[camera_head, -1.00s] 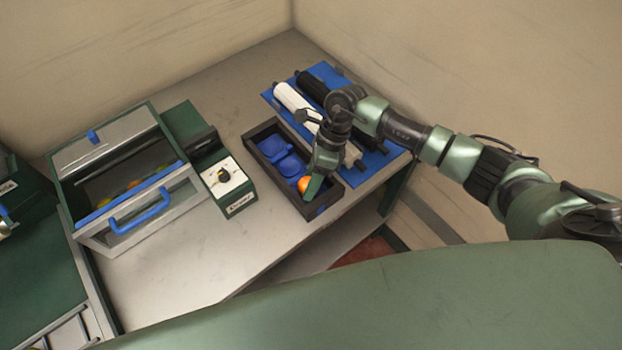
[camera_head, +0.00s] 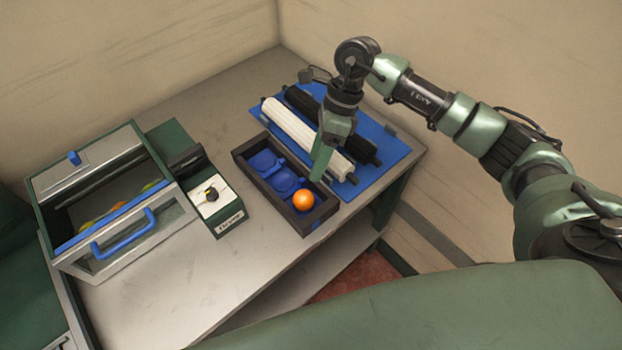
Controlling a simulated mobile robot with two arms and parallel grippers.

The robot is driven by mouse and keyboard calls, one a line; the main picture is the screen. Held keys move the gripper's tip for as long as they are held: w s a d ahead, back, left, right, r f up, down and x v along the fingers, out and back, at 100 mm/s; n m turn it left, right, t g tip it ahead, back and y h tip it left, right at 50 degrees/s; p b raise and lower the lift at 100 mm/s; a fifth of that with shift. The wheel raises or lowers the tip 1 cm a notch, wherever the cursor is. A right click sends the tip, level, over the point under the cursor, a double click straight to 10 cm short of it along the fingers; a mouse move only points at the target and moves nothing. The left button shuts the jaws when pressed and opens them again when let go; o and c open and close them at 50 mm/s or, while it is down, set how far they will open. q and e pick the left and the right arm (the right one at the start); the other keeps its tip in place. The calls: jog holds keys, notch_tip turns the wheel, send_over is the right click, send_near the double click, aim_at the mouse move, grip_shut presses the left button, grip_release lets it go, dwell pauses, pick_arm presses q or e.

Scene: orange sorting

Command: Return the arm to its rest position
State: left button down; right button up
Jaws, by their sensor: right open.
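My right arm comes in from the right side. Its gripper (camera_head: 321,163) points down above the right edge of the dark tray, is open and holds nothing. An orange (camera_head: 303,201) sits in the front compartment of the dark tray (camera_head: 265,202), apart from the gripper. Two blue compartments behind it look empty. My left gripper is not in view.
A blue mat (camera_head: 393,146) with a white roller (camera_head: 290,129) and a black roller (camera_head: 322,118) lies beyond the tray. A grey bin with a blue handle (camera_head: 125,238) holds several fruits on the left. A dial box (camera_head: 228,222) stands between bin and tray.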

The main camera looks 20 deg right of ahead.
jog(key=shift+w+d+r, duration=0.1)
jog(key=shift+d+r, duration=0.15)
jog(key=shift+r, duration=0.4)
